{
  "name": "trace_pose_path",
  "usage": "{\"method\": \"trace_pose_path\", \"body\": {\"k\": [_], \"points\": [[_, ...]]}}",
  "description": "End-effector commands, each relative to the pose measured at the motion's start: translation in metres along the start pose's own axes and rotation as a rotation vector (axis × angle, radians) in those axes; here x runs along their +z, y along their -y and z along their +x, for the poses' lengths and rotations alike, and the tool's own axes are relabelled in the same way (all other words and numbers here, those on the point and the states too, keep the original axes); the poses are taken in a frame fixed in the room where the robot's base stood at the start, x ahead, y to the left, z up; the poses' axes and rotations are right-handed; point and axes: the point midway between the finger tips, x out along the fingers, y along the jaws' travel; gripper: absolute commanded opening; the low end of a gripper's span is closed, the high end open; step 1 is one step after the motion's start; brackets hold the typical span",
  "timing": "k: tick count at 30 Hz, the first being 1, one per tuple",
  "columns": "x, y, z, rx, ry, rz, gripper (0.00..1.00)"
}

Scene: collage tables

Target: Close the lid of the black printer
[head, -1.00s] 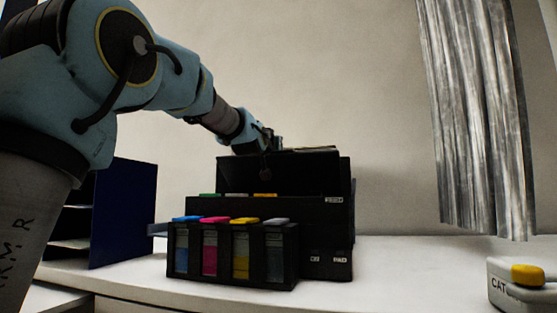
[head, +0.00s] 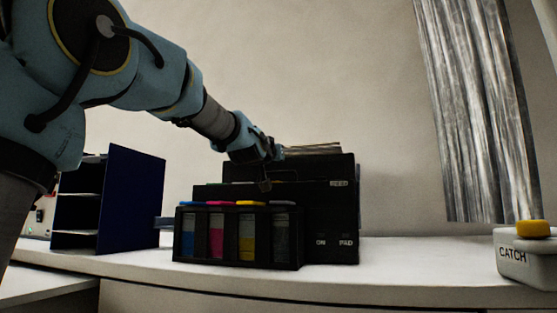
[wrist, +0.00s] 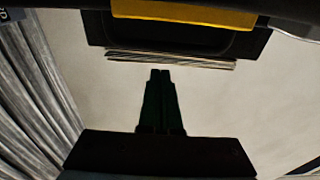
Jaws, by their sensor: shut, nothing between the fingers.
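The black printer (head: 332,215) stands on the white counter, with ink tanks with blue, magenta, yellow and grey caps (head: 238,235) at its front left. Its dark lid (head: 310,170) shows as a panel along the top; the exact lid angle is hard to tell. Contact with the lid cannot be told. In the wrist view my gripper (wrist: 161,73) is shut and empty, with its tips just short of a paper stack (wrist: 170,60) at the printer.
A dark blue shelf unit (head: 135,200) stands left of the printer. A white box with a yellow button (head: 525,255) marked CATCH is at the far right. A grey curtain (head: 470,110) hangs at the right. The counter (head: 425,265) between printer and box is clear.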

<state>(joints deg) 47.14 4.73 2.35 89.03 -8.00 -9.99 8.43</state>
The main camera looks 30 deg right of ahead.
Motion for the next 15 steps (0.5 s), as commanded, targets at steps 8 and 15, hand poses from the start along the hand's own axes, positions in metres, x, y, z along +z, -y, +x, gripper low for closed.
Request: {"method": "trace_pose_path", "body": {"k": [8, 15], "points": [[-0.0002, 0.0000, 0.0000, 0.000, 0.000, 0.000, 0.00], [-0.0004, -0.0001, -0.0098, 0.000, -0.001, 0.000, 0.00]]}}
